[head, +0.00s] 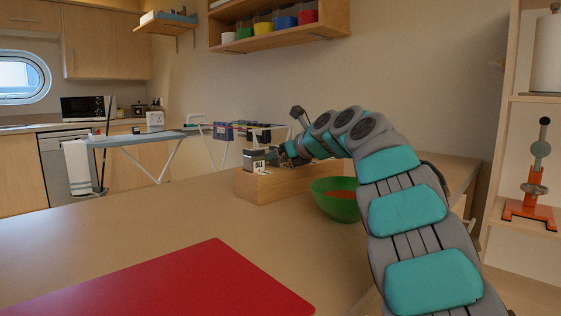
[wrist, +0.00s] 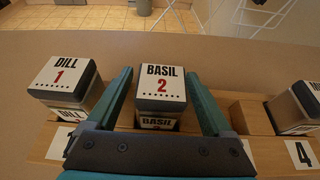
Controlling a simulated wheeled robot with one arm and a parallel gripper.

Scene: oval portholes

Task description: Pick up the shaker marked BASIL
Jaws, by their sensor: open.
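The BASIL shaker (wrist: 160,82), with a white lid marked BASIL and a red 2, stands in a wooden rack (wrist: 272,152) in the wrist view. My gripper (wrist: 158,78) is open, with one teal finger on each side of the shaker. Small gaps show between the fingers and its lid. The lower part of the shaker is partly hidden by my gripper's palm. In the head view my gripper (head: 277,154) is over the rack (head: 285,185), where I cannot make out BASIL.
A DILL shaker (wrist: 66,82) marked 1 stands just left of my gripper, and another shaker (wrist: 297,106) stands at the right by label 4. The slot between is empty. A green bowl (head: 335,205) is beside the rack; a red board (head: 180,285) lies in front.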

